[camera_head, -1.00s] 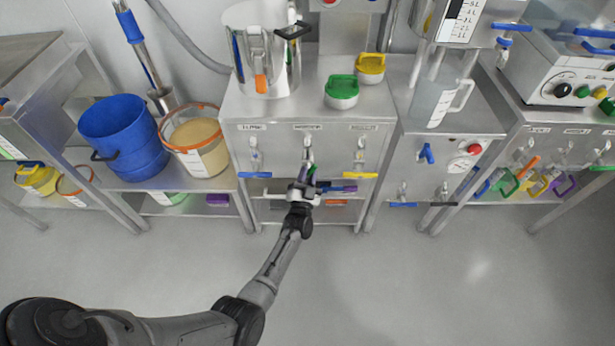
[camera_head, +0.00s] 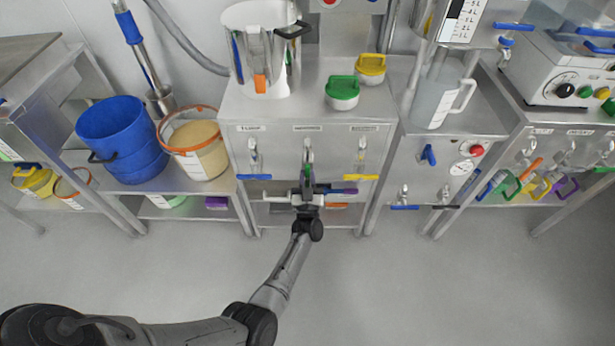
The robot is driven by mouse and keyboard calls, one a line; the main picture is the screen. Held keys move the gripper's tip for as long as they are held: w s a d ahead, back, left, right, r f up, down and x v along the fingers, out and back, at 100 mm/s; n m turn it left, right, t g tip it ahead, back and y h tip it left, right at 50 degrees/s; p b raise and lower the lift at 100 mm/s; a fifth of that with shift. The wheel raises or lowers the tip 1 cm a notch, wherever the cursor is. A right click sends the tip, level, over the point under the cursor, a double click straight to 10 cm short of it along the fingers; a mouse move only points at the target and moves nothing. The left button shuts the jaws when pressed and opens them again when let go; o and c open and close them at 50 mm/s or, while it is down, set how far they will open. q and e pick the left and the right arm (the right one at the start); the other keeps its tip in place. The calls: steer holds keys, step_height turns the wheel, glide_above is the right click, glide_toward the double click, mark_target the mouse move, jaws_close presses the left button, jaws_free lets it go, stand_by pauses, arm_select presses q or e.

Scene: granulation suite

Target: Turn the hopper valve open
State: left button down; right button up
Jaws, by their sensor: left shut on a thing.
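Three valves sit in a row on the front of the middle steel cabinet, under small labels I cannot read clearly. The left valve (camera_head: 253,152) has a blue lever, and the right valve (camera_head: 360,158) has a yellow lever. The middle valve (camera_head: 308,147) shows a small green part below its body. My left gripper (camera_head: 307,180) is just below the middle valve's body, shut on its handle. The gripper hides most of that handle. I cannot tell which label names the hopper. My right gripper is not in view.
A steel pot (camera_head: 262,55), a green-lidded tub (camera_head: 342,92) and a yellow-lidded tub (camera_head: 370,68) stand on the cabinet top. A blue bucket (camera_head: 122,140) and a tub of pale powder (camera_head: 196,150) are at left. The floor (camera_head: 400,285) in front is clear.

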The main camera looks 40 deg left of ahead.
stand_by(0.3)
arm_select(q)
steer(key=c, duration=1)
jaws_free()
steer(key=shift+c, duration=0.2)
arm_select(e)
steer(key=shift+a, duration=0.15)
arm_select(q)
steer(key=shift+s+d+f, duration=0.1)
